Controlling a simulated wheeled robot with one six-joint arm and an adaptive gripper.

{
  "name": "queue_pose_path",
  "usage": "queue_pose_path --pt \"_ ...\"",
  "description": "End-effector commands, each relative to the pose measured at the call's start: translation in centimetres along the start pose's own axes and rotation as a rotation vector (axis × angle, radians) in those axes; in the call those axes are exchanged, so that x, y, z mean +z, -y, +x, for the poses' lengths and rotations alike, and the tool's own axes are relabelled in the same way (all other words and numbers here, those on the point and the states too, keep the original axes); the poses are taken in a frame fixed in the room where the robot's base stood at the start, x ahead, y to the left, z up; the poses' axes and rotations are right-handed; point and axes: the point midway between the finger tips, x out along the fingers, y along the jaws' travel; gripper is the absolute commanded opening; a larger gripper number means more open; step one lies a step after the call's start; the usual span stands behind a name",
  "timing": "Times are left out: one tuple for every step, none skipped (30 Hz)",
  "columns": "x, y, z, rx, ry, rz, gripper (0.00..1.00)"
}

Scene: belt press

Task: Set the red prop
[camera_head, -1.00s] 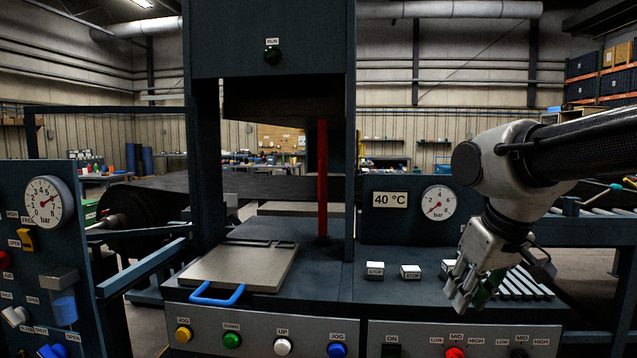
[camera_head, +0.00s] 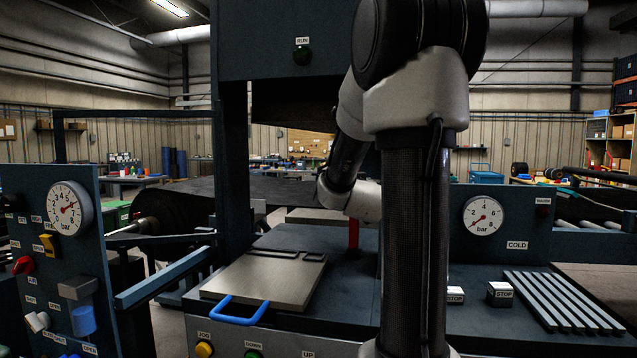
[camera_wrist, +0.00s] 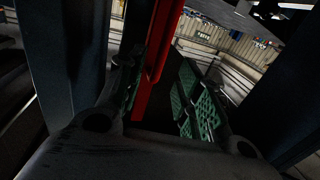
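The red prop (camera_head: 353,235) stands upright under the raised upper part of the press. In the head view only its lower part shows, with my arm hiding the rest. In the wrist view the red prop (camera_wrist: 158,60) is a long red bar running down between the fingers of my gripper (camera_wrist: 162,88). The two green-padded fingers are apart. The bar is nearer the left finger, with a dark gap to the right finger. I cannot tell whether the left finger touches it. My gripper is hidden in the head view.
A metal plate with a blue handle (camera_head: 240,310) lies on the press bed left of the prop. A dark press post (camera_head: 233,160) stands close on the left. Stop buttons (camera_head: 499,293) and a slatted rack (camera_head: 562,300) are at the right.

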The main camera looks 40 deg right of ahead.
Motion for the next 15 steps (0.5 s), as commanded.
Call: queue_pose_path --pt "-0.1 -0.3 0.4 0.008 -0.007 -0.001 0.35" --pt "-0.1 -0.3 0.7 0.010 -0.011 -0.001 0.35" --pt "-0.1 -0.3 1.1 0.011 -0.012 -0.001 0.35" --pt "-0.1 -0.3 1.5 0.011 -0.011 -0.001 0.35" --pt "-0.1 -0.3 1.9 0.010 -0.011 -0.001 0.35" --pt "-0.1 -0.3 2.7 0.010 -0.010 0.000 0.35" --pt "-0.1 -0.3 3.2 0.009 -0.010 0.000 0.35" --pt "-0.1 -0.3 3.7 0.009 -0.010 0.000 0.35" --pt "-0.1 -0.3 4.4 0.009 -0.009 0.000 0.35" --pt "-0.1 -0.3 4.9 0.009 -0.010 0.000 0.35" --pt "-0.1 -0.3 5.4 0.009 -0.009 0.000 0.35" --pt "-0.2 -0.3 6.0 0.009 -0.010 0.000 0.35" --pt "-0.2 -0.3 6.4 0.009 -0.010 0.000 0.35" --pt "-0.1 -0.3 6.7 0.009 -0.010 0.000 0.35" --pt "-0.2 -0.3 7.1 0.008 -0.011 0.000 0.35"
